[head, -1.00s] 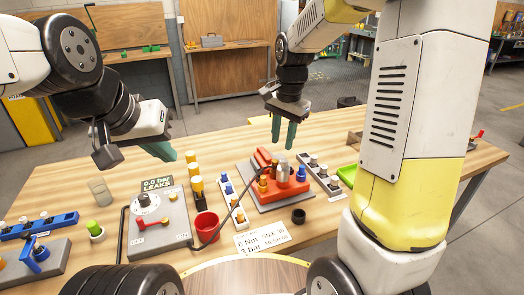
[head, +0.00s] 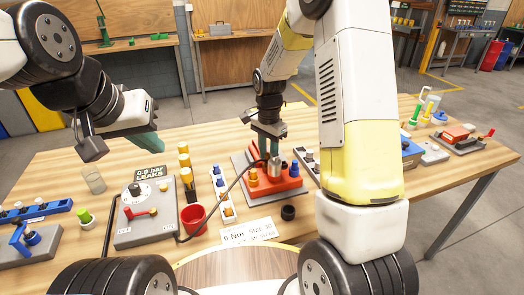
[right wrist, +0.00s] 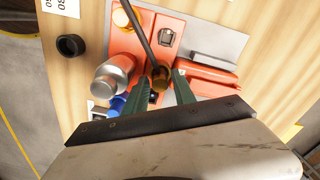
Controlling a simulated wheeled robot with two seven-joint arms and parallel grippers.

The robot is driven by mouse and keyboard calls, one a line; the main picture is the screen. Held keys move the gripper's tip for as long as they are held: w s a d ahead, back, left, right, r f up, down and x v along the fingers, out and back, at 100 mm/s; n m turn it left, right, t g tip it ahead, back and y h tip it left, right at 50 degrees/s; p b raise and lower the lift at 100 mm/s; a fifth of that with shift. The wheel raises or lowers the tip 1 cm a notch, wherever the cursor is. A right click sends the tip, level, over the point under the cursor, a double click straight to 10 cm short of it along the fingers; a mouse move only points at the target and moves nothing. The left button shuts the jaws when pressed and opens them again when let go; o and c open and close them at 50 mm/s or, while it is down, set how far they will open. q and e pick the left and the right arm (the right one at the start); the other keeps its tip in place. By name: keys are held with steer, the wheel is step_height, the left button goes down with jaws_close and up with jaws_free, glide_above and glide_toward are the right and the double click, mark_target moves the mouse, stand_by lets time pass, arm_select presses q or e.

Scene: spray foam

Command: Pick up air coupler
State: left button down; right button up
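A brass air coupler (right wrist: 161,76) sits at the end of a dark hose (right wrist: 143,40) over the red fixture (right wrist: 118,45). In the right wrist view my right gripper (right wrist: 160,88) has its green fingers spread, one on each side of the brass end, with small gaps visible. In the head view my right gripper (head: 272,146) points down over the back of the red fixture (head: 290,185), and its fingers hide the coupler there. My left gripper (head: 147,144) hangs above the table at the left, with no object visible in it; its finger gap is not clear.
A silver cylinder (right wrist: 113,75) and a blue fitting (right wrist: 124,101) stand close to the fingers. The grey leak tester (head: 147,212), a red cup (head: 193,218) and a black ring (head: 288,212) are nearby. My right forearm blocks part of the table.

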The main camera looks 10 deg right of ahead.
steer(key=shift+f, duration=0.25)
jaws_close()
